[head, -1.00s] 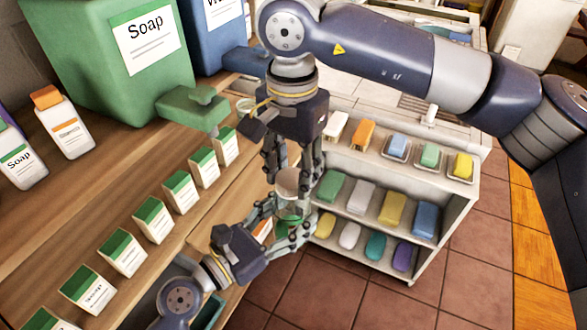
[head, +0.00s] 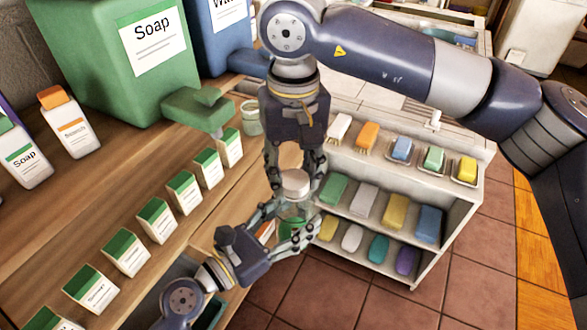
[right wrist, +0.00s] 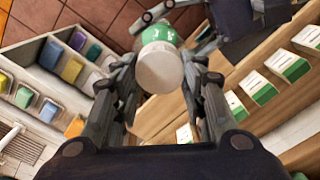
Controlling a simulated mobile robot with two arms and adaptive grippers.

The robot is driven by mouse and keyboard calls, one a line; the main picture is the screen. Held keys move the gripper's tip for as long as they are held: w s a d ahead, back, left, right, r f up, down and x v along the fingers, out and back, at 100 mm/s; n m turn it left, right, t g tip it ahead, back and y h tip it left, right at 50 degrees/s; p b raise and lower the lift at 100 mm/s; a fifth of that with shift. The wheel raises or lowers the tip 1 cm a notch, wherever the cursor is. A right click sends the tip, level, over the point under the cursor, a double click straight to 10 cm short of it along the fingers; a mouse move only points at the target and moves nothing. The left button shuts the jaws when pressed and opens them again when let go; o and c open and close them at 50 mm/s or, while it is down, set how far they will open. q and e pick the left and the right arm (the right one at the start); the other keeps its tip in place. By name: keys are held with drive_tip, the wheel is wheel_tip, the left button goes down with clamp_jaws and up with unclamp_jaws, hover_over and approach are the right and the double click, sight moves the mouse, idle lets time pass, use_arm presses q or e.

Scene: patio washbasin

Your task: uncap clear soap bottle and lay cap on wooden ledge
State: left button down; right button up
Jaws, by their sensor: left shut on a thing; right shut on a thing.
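The clear soap bottle (head: 292,226) has green in its lower part and is upright in my left gripper (head: 292,232), whose fingers close around its body. The white cap (head: 295,184) is at the bottle's top, between the fingertips of my right gripper (head: 296,182), which points down from above. In the right wrist view, the cap (right wrist: 160,68) lies between the fingers, with the green of the bottle (right wrist: 160,33) behind it. I cannot tell whether the cap is still seated on the neck. The wooden ledge (head: 85,205) runs along the left, below the dispensers.
Several green-and-white soap boxes (head: 156,220) stand in a row along the wood. A green Soap dispenser (head: 110,70) and white bottles (head: 70,125) stand behind. A small jar (head: 251,116) is near the dispenser tap. A white shelf unit (head: 380,222) holds coloured soaps at right.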

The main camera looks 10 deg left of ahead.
drive_tip(key=shift+r, duration=0.2)
drive_tip(key=shift+r, duration=0.95)
